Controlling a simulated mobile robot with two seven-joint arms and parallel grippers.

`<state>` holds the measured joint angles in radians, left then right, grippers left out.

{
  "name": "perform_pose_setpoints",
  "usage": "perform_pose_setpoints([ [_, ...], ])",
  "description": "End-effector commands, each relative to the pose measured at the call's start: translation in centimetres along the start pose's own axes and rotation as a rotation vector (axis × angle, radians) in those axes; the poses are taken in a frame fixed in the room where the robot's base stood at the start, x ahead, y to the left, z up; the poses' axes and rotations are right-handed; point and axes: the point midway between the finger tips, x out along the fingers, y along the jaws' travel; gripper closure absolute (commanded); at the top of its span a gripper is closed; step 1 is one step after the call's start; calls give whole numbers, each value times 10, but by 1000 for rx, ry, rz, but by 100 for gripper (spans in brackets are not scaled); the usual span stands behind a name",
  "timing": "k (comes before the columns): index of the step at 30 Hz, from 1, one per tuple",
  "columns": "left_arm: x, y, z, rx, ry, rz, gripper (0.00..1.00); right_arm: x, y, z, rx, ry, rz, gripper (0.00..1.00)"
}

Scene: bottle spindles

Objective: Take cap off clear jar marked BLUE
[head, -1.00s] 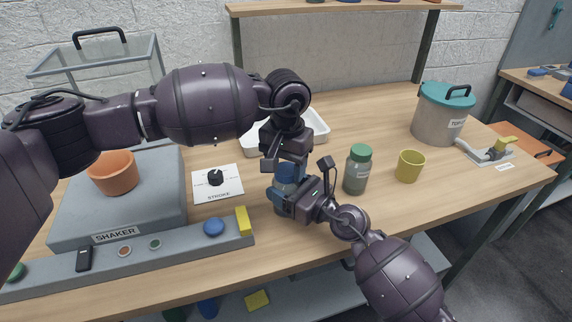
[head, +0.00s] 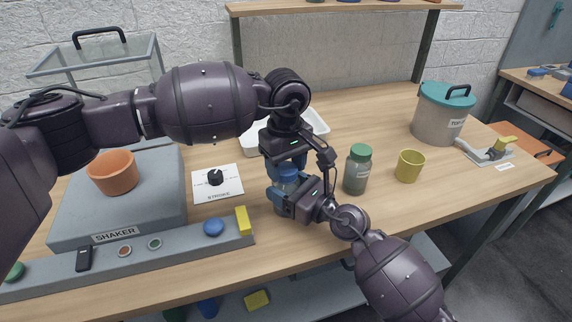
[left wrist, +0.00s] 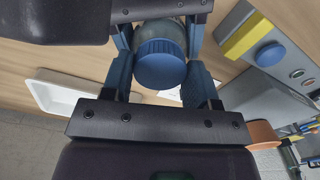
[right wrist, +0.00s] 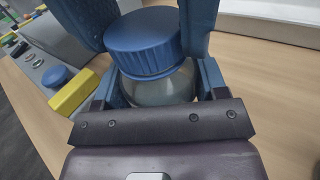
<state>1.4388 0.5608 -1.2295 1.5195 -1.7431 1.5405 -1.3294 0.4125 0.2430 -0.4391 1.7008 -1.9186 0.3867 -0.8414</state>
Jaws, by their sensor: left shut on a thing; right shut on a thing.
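The clear jar (right wrist: 165,88) stands upright near the front of the bench with its ribbed blue cap (right wrist: 143,42) on top. The cap also shows in the left wrist view (left wrist: 161,64). My left gripper (head: 287,168) comes down from above and is shut on the cap, one finger on each side. My right gripper (head: 284,203) comes from the front right and is shut on the jar's body below the cap. In the head view the fingers hide most of the jar, and any marking on it is hidden.
A green-capped jar (head: 357,172) and a yellow cup (head: 410,166) stand close on the right. A white tray (head: 318,124) lies behind the grippers. The stroke dial card (head: 217,184) and shaker (head: 70,226) are on the left. A teal-lidded pot (head: 440,118) stands far right.

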Motion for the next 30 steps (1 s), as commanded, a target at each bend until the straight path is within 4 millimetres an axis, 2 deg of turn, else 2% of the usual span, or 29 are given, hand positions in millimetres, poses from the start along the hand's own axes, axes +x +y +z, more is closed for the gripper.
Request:
perform_pose_setpoints([
  [30, 0, 0, 0, -1482, 2, -1, 74, 0, -1, 0, 1, 1, -2, 100],
])
